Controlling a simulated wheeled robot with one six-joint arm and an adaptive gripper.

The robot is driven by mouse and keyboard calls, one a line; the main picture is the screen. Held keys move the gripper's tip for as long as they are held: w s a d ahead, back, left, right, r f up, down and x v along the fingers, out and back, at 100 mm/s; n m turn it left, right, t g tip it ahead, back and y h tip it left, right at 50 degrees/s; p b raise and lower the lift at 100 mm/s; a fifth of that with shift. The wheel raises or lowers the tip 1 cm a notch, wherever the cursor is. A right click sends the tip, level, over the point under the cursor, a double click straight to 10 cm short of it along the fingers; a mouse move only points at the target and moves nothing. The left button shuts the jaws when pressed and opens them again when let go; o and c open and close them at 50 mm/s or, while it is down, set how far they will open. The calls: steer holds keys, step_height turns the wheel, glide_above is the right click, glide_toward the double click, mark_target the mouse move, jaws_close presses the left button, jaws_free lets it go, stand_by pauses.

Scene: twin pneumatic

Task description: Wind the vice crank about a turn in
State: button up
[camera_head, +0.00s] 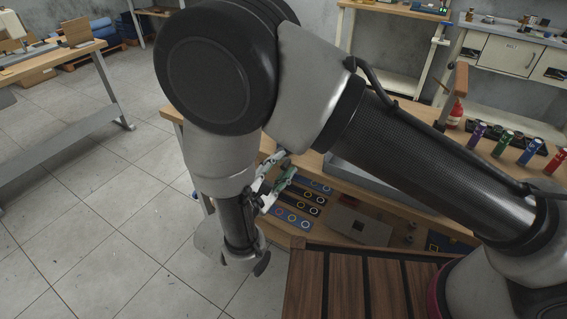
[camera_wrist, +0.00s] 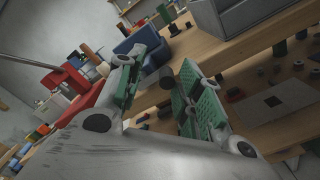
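My gripper (camera_head: 274,180) shows in the head view below my wrist, at the front edge of the workbench. In the wrist view my gripper (camera_wrist: 164,72) has its two green-padded fingers spread apart. A dark rounded knob (camera_wrist: 166,77) shows between the fingers, with space visible beside it; it looks like the crank's grip, but I cannot tell for sure. A blue block-shaped body (camera_wrist: 141,40), possibly the vice, sits just beyond the left finger. In the head view my arm hides the vice and crank.
The wooden workbench (camera_head: 430,190) has coloured cylinders (camera_head: 502,144) at its right. Trays with coloured rings (camera_head: 291,217) lie on the lower shelf. A slatted wooden surface (camera_head: 345,285) is in front. In the wrist view a red object (camera_wrist: 78,88) stands left. Tiled floor (camera_head: 100,215) is clear.

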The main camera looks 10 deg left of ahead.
steer(key=v, duration=0.9)
steer(key=shift+s, duration=0.35)
steer(key=shift+a, duration=0.15)
steer(key=w+d+n, duration=0.1)
steer(key=w+n, duration=0.1)
steer(key=w, duration=0.1)
steer(key=w+d+n, duration=0.2)
steer(key=w, duration=0.1)
steer(key=w+d+f+n, duration=0.1)
steer(key=w+n, duration=0.1)
steer(key=w, duration=0.2)
steer(key=shift+d, duration=0.2)
jaws_close()
